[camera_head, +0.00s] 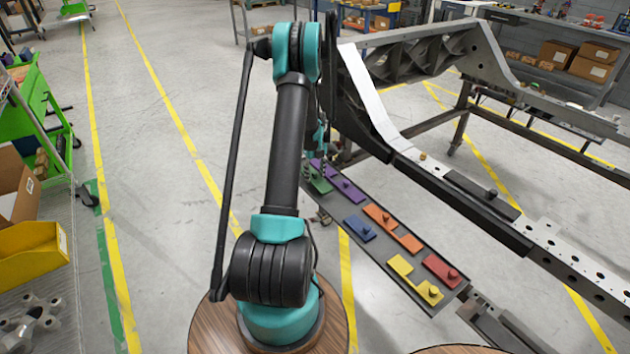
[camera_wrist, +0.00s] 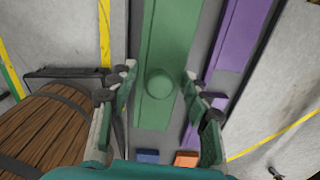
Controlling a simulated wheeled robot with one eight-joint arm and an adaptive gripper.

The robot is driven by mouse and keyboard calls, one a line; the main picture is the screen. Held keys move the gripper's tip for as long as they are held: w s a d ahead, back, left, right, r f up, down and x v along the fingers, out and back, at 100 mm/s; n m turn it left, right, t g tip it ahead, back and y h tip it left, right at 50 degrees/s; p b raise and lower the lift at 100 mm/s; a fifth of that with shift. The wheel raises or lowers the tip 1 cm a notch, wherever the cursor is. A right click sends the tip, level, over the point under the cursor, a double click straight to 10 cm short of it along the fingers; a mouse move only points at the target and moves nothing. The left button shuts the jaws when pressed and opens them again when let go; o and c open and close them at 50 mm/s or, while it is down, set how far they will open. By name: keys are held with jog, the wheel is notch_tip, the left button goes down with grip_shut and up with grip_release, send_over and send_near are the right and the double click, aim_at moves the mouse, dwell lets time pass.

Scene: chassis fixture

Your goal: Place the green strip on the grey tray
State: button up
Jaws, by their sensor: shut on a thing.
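The green strip (camera_head: 320,184) is at the far left end of the long grey tray (camera_head: 385,247), partly hidden by my arm. In the wrist view the green strip (camera_wrist: 170,42) runs up the picture, with a round green knob on it. My gripper (camera_wrist: 158,84) has a finger on each side of the strip near the knob and is shut on it. The tray's bare grey surface shows below the strip's near end. I cannot tell whether the strip touches the tray.
A purple strip (camera_wrist: 238,45) lies close to the right of the green one. Blue (camera_head: 360,228), orange (camera_head: 393,228), yellow (camera_head: 415,279) and red (camera_head: 441,270) pieces lie farther along the tray. A large chassis frame (camera_head: 440,185) stands behind it.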

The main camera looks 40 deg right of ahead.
aim_at(315, 178)
jog(key=shift+f, duration=1.6)
jog(key=shift+f, duration=0.1)
jog(key=o, duration=1.4)
